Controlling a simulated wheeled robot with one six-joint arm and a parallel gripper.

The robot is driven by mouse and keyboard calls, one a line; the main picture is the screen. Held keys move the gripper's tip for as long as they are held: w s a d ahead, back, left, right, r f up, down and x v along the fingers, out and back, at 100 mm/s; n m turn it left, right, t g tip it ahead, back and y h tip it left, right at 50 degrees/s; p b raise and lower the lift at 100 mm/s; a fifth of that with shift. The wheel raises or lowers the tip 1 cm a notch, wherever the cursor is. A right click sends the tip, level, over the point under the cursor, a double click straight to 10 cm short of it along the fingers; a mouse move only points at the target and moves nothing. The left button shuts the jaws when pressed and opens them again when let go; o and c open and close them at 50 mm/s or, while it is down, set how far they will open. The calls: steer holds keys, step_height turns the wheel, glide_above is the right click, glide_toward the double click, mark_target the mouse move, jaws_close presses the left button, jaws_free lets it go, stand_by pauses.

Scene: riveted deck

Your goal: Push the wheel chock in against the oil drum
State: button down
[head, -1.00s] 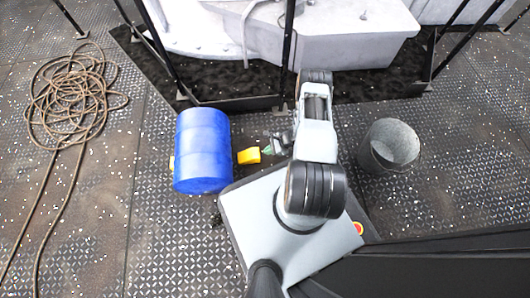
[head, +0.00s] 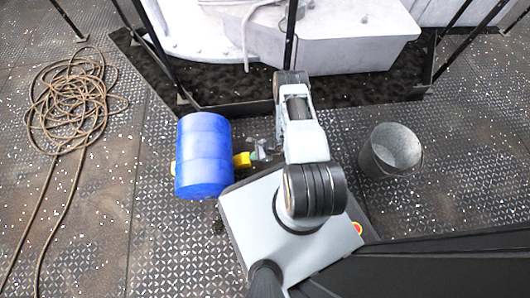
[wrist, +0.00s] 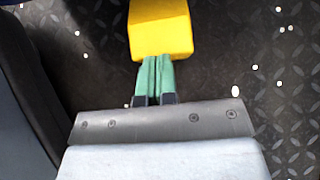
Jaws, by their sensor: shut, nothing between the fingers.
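The blue oil drum (head: 204,156) lies on its side on the deck, left of my arm in the head view. The yellow wheel chock (head: 242,160) sits at the drum's right side, with no clear gap to it in the head view. A bit of yellow also shows at the drum's left side. My gripper (head: 255,157) is at the chock's right. In the wrist view the green fingertips (wrist: 154,76) are together and empty, right up against the near face of the chock (wrist: 160,29). Whether the chock touches the drum is hard to tell.
A coiled brown rope (head: 72,100) lies on the left of the deck. A grey bucket (head: 391,150) stands to the right of my arm. Black posts and a pale machine (head: 340,45) stand behind. Deck around the drum's left and front is clear.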

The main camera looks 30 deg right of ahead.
mark_target(242, 161)
steer(key=shift+w+a, duration=0.2)
steer(key=shift+a, duration=0.9)
steer(key=shift+d+f, duration=0.1)
